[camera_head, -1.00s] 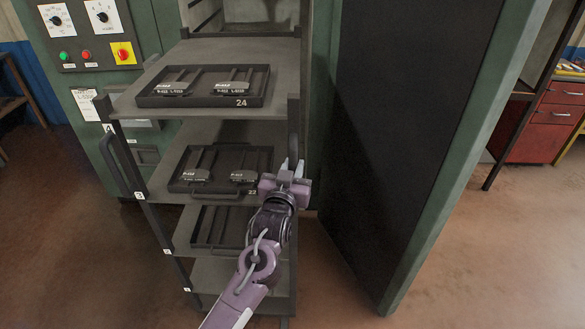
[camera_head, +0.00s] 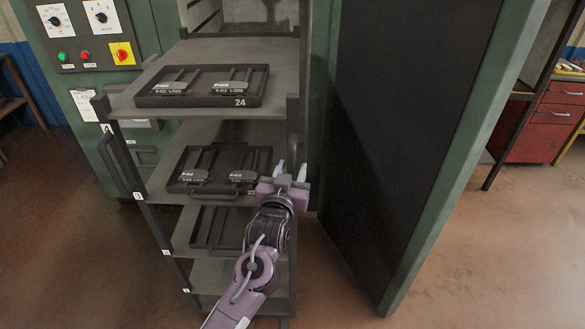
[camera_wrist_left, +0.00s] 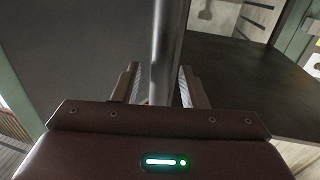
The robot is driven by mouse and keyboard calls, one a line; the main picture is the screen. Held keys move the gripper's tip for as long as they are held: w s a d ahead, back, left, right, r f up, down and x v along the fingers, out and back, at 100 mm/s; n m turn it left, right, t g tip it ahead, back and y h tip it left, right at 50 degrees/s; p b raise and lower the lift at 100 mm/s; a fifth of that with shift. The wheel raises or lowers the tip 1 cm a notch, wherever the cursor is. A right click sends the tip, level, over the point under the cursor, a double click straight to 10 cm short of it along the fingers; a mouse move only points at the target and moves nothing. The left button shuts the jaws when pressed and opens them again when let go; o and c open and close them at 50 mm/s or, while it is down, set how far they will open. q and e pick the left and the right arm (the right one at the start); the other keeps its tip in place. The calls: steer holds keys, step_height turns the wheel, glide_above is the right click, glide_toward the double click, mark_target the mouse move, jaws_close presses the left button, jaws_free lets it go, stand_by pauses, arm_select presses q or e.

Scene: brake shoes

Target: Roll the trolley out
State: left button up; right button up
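The trolley (camera_head: 215,112) is a dark grey rack with several shelves, standing against the green machine. Dark trays with brake shoes lie on its shelves, such as the tray numbered 24 (camera_head: 170,101). A looped handle (camera_head: 116,165) runs down its left front side. My left gripper (camera_head: 292,171) is at the trolley's right front side, by the second shelf. Its fingers are apart. In the left wrist view an upright grey bar (camera_wrist_left: 166,45) stands between the open fingers (camera_wrist_left: 158,88), with gaps visible beside it. My right gripper is not in view.
A large open door (camera_head: 410,120), dark inside with a green edge, stands close to the right of my left arm. A control panel (camera_head: 88,35) is at the upper left. A red drawer cabinet (camera_head: 545,125) is at the far right. The floor (camera_head: 70,240) at the left is clear.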

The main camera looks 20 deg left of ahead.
arm_select(q)
steer(key=s+b, duration=0.1)
steer(key=s, duration=0.5)
steer(key=shift+s+d+b, duration=0.25)
steer(key=shift+d+b, duration=0.05)
steer(key=shift+b, duration=0.05)
steer(key=s+f+m+g+h, duration=0.1)
steer(key=s+f+g, duration=0.2)
steer(key=f, duration=1)
steer(key=s+f+m+g, duration=0.1)
steer(key=s+f+g, duration=0.15)
steer(key=f, duration=1.05)
steer(key=s+f+m+g+h, duration=0.1)
steer(key=s+f+g, duration=0.15)
steer(key=f, duration=1.05)
steer(key=s+a+f+g, duration=0.2)
steer(key=s+f+g, duration=0.3)
steer(key=s+f, duration=1.25)
steer(key=s+a+f+g, duration=0.1)
steer(key=s+f+g, duration=0.1)
steer(key=s, duration=0.8)
steer(key=s+a+f+g+b, duration=0.1)
steer(key=s+a+f+g, duration=0.1)
steer(key=s+f, duration=0.3)
steer(key=s, duration=0.4)
steer(key=shift+s, duration=0.4)
